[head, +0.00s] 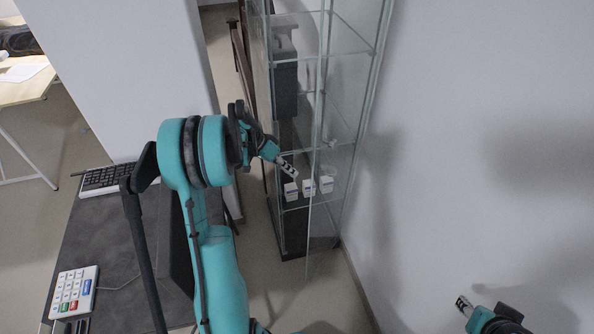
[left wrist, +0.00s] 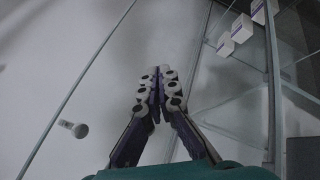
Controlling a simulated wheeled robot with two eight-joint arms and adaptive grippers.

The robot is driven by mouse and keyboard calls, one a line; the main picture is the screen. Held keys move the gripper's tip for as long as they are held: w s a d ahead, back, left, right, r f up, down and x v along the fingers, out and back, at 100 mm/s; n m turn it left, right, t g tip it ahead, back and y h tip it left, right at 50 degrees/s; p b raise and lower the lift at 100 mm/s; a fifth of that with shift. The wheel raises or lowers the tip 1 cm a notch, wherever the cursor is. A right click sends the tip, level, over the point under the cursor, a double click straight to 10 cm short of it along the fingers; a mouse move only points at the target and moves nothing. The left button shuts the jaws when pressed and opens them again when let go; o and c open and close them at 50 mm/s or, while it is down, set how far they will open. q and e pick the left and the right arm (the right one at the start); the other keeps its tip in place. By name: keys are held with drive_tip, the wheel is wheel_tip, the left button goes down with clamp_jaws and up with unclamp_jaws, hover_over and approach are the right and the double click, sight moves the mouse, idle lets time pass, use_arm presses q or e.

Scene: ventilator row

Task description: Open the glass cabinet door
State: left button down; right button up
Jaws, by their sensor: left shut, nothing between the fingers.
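The glass cabinet (head: 291,248) stands against the wall in the head view. Its clear glass door (head: 311,240) appears partly open, with its free edge swung out from the frame. A small round knob (head: 333,143) shows on the glass; a knob (left wrist: 75,128) also shows at the left in the left wrist view. My left gripper (head: 291,171) is shut and empty, near the cabinet's front, left of the door's edge. Its fingertips (left wrist: 158,72) meet in the left wrist view. I cannot tell whether they touch glass. My right gripper (head: 463,303) is low at right, its jaws unclear.
Several small white boxes (head: 291,191) stand on a low cabinet shelf; they also show in the left wrist view (left wrist: 242,28). A dark table (head: 95,225) with a keyboard (head: 103,179) and a keypad (head: 74,291) is at left. Floor is clear before the cabinet.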

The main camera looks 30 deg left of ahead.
use_arm(q)
drive_tip(key=w+d+f+b, duration=0.3)
drive_tip(key=d+f, duration=0.3)
drive_tip(key=d, duration=0.1)
drive_tip(key=shift+d, duration=0.3)
drive_tip(key=shift+s, duration=0.1)
drive_tip(key=shift+d, duration=0.1)
